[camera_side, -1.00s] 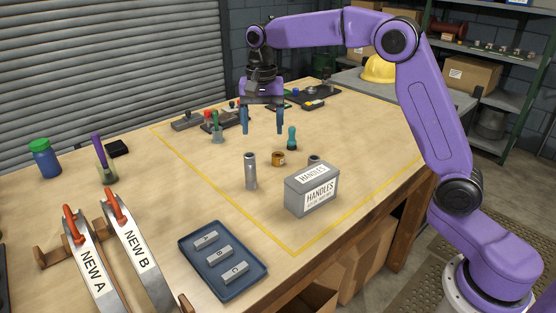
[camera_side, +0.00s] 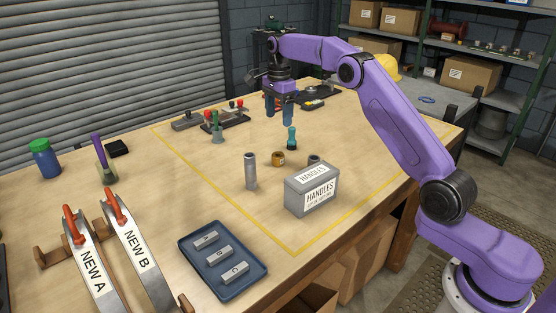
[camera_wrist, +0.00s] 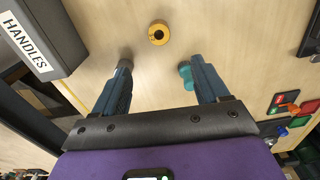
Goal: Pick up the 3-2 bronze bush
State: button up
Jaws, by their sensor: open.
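The bronze bush (camera_side: 278,158) is a short, hollow yellow-brown ring standing on the wooden table. In the wrist view it shows from above as a ring with a dark hole (camera_wrist: 159,33), ahead of the gap between my fingers. Any 3-2 mark is too small to read. My gripper (camera_side: 279,118) is open and empty, pointing down above the table behind the bush. Its blue fingers (camera_wrist: 160,72) are spread apart in the wrist view and do not touch the bush.
A tall grey cylinder (camera_side: 250,171) stands left of the bush. A teal-topped tool (camera_side: 291,138) stands just behind it, near my right finger in the wrist view. The grey HANDLES box (camera_side: 311,190) is in front right, partly hiding another grey cylinder (camera_side: 314,160).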

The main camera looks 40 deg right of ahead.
aim_at(278, 154)
jog(key=f, duration=1.4)
jog(key=shift+a+f, duration=0.2)
jog(key=shift+f, duration=0.1)
jog(key=c, duration=1.2)
grip_shut()
jog(key=shift+r, duration=0.1)
